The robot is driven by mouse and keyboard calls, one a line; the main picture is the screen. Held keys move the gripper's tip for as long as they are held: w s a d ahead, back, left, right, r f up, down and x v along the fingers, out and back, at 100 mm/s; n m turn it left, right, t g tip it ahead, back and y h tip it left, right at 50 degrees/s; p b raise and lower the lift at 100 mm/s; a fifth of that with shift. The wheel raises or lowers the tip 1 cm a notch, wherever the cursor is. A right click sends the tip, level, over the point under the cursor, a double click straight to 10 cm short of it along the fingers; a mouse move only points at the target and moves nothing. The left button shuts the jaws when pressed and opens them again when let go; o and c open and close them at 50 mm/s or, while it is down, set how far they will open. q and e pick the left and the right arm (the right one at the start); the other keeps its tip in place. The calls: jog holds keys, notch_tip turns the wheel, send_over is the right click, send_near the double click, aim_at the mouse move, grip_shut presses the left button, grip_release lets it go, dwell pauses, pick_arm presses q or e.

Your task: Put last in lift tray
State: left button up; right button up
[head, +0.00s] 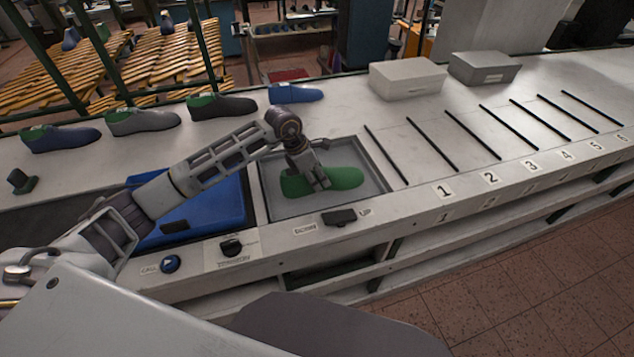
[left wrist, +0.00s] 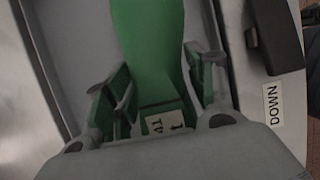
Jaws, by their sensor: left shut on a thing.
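A green last (head: 345,178) lies lengthwise inside the grey lift tray (head: 375,158), which is set into the white bench. My left gripper (head: 313,181) reaches down into the tray and is shut on the last near its left end. In the left wrist view the last (left wrist: 150,45) runs between the two fingers (left wrist: 163,95), and a small label with dark print shows on its near end. The tray wall (left wrist: 215,30) shows beside it. I cannot tell whether the last rests on the tray floor. My right gripper is not in view.
A blue tray (head: 215,207) lies left of the lift tray. Several shoes on lasts (head: 142,121) stand along the back. An UP/DOWN switch (head: 339,217) sits at the front edge. Numbered slots with black dividers (head: 475,135) and two boxes (head: 407,78) are to the right.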

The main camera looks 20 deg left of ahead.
pick_arm(q)
jog(key=shift+f, duration=1.6)
jog(key=shift+f, duration=0.2)
jog(key=o, duration=1.5)
jog(key=shift+r, duration=0.1)
